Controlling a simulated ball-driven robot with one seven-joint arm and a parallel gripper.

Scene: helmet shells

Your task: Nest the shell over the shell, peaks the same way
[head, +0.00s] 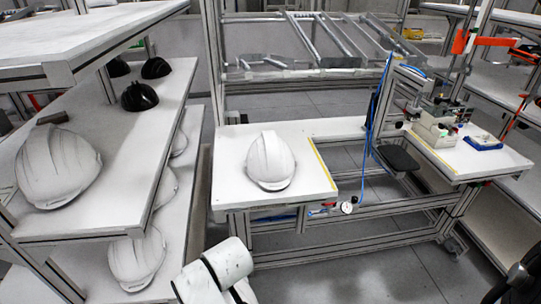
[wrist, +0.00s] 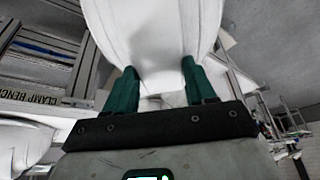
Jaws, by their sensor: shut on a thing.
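In the wrist view my gripper (wrist: 158,88) has its two green fingers shut on a white shell (wrist: 150,35). The shell fills the top middle and runs out of the frame, so its peak cannot be made out. In the head view a white shell (head: 270,161) sits dome up on the left part of the white bench top (head: 318,128). My gripper cannot be made out in the head view; only a white part of my arm shows at the bottom.
More white shells sit on the left shelves, one large (head: 60,167) and one lower down (head: 137,259). Black shells (head: 140,97) stand farther back. A clamp device (head: 435,125) and a blue tray (head: 483,142) are on the bench's right part. Bench top around the shell is clear.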

